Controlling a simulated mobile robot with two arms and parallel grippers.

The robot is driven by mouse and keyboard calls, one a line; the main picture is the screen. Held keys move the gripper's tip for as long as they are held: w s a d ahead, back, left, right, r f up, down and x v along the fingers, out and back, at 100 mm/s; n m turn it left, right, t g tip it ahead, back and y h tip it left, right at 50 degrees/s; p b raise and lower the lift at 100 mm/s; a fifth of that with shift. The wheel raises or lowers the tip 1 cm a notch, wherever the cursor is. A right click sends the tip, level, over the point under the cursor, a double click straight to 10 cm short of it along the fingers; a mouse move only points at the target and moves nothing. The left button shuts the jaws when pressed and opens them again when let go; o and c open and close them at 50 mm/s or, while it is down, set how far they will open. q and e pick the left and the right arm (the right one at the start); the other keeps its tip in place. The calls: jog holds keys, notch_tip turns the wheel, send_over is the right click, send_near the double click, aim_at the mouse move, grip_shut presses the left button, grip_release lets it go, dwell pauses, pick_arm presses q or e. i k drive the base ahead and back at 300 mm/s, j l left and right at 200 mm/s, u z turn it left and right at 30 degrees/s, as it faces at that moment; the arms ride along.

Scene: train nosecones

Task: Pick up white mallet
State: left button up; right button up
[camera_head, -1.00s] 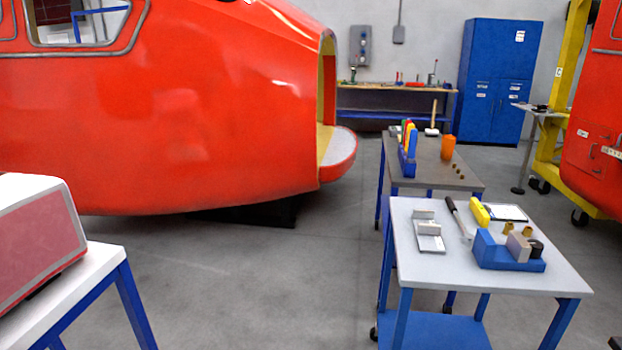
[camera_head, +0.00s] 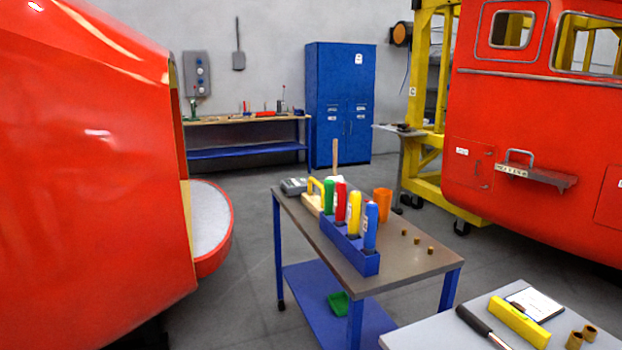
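The white mallet stands on the grey-topped cart (camera_head: 420,262), near its back edge. Its light wooden handle (camera_head: 335,156) points straight up, and its white head (camera_head: 338,180) is at the bottom, partly hidden behind colored bottles or markers (camera_head: 342,200) in a blue holder (camera_head: 345,246). Neither of my grippers is in view.
An orange cup (camera_head: 382,203), a grey device (camera_head: 294,186) and several small brass pieces (camera_head: 418,240) share the cart. A white-topped table (camera_head: 420,335) is at front right. Red train noses stand left (camera_head: 90,180) and right (camera_head: 540,130). Floor shows left of the cart.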

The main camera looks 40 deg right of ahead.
aim_at(337, 178)
jog(key=i+z, duration=0.3)
jog(key=i, duration=0.15)
jog(key=i+z, duration=0.3)
jog(key=i, duration=0.2)
jog(key=i+j+z, duration=0.15)
jog(key=i+z, duration=0.15)
jog(key=i, duration=0.15)
jog(key=i+j+z, duration=0.3)
jog(key=i+l+z, duration=0.1)
jog(key=i+z, duration=0.2)
jog(key=z, duration=0.2)
jog(key=i+z, duration=0.3)
jog(key=z, duration=0.15)
jog(key=i+j+z, duration=0.2)
jog(key=z, duration=0.3)
jog(key=i+j+z, duration=0.25)
jog(key=z, duration=0.25)
jog(key=i+j, duration=0.05)
jog(key=i, duration=0.05)
